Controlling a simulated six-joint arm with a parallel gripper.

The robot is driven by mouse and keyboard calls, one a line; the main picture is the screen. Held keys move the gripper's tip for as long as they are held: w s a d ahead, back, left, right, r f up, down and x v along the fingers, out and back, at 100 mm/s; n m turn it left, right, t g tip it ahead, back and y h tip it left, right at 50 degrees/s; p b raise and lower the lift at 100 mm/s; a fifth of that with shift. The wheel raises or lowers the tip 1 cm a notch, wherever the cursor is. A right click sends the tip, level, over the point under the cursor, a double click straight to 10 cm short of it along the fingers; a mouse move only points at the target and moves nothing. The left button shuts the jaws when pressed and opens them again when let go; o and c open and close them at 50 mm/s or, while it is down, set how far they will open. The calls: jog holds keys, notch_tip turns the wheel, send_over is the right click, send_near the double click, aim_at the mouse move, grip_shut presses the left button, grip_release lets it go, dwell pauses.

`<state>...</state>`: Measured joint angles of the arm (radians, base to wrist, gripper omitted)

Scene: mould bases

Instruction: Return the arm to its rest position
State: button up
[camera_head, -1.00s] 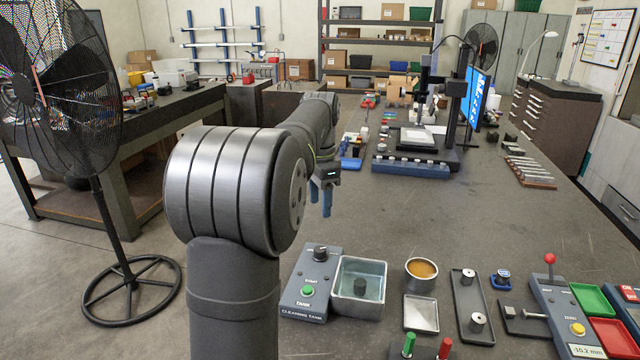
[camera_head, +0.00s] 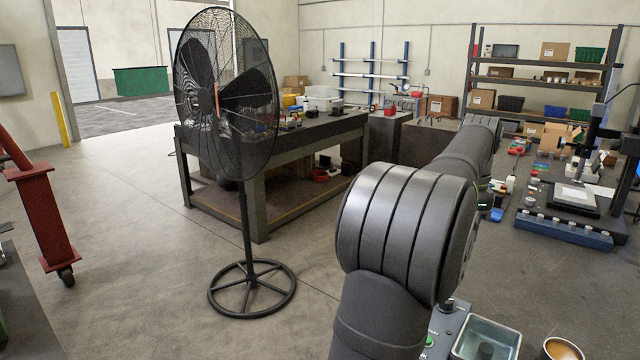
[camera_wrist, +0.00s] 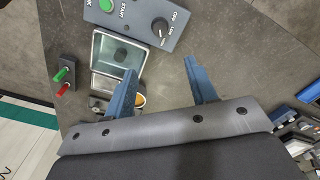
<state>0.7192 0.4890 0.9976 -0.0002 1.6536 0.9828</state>
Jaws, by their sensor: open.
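My gripper (camera_wrist: 160,67) is open and empty in the wrist view, with two blue fingers apart above the dark bench top. In the head view my arm stands at the lower right and hides most of the gripper. The left finger partly covers a cup with amber contents (camera_wrist: 139,100). The tank (camera_head: 461,341) also shows at the bottom of the head view.
A tall black fan (camera_head: 228,100) stands on the floor left of my arm. A work table (camera_head: 262,205) is behind it. A microscope-like stand (camera_head: 590,150) and a blue rack (camera_head: 563,232) are at the right.

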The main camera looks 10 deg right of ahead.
notch_tip(320, 180, down, 17)
jog(key=shift+f, duration=0.1)
dwell(0.4)
